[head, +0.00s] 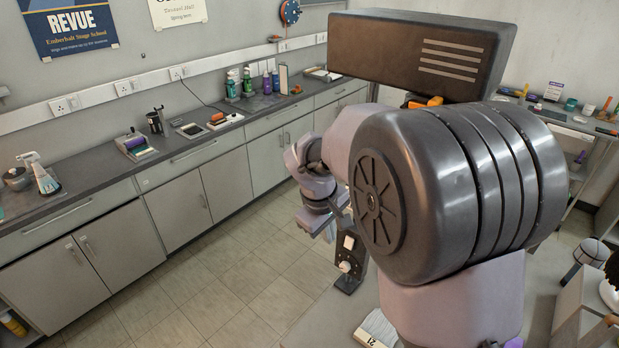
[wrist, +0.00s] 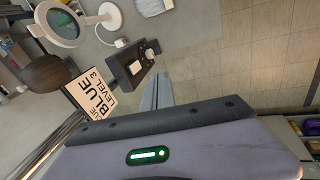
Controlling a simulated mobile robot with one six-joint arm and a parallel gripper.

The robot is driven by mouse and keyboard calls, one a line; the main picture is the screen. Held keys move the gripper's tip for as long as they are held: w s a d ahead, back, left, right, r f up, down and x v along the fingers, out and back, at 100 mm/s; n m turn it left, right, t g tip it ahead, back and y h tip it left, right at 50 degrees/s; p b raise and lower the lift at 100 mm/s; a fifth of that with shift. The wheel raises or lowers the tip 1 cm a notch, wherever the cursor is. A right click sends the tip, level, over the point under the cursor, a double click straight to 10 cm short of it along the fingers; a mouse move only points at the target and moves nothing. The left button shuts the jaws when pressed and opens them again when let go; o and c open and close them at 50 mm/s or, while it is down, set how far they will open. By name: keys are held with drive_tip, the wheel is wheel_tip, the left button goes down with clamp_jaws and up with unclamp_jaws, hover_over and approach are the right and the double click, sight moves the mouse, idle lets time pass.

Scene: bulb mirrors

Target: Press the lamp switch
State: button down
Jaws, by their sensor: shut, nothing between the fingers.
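In the wrist view a dark control box (wrist: 131,66) carries a white square button (wrist: 135,68) and a round knob (wrist: 150,52). It looks like the lamp switch. In the head view a dark upright panel with a white square and a pale round knob (head: 345,267) stands just below and right of my gripper (head: 326,226), partly behind my arm. In the wrist view my gripper (wrist: 163,80) is shut and empty. Its fingertips appear just right of the box; I cannot tell whether they touch it.
A long counter (head: 168,158) runs along the wall. The tiled floor (head: 240,265) between is clear.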

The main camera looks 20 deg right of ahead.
sight(349, 243)
drive_tip(key=shift+w+d+f+n, duration=0.2)
drive_tip(key=shift+w+f+n, duration=0.1)
drive_tip(key=shift+w+f, duration=0.2)
drive_tip(key=shift+w+d+f+n, duration=0.2)
drive_tip(key=shift+w+f+n, duration=0.15)
drive_tip(key=shift+w, duration=0.1)
drive_tip(key=shift+f, duration=0.1)
drive_tip(key=w+d+f+b, duration=0.1)
drive_tip(key=w+d+f, duration=0.1)
drive_tip(key=f, duration=0.3)
drive_tip(key=w+d+f+b, duration=0.1)
drive_tip(key=w+d+f, duration=0.1)
drive_tip(key=d+f, duration=0.2)
drive_tip(key=shift+f, duration=0.5)
drive_tip(key=shift+s, duration=0.1)
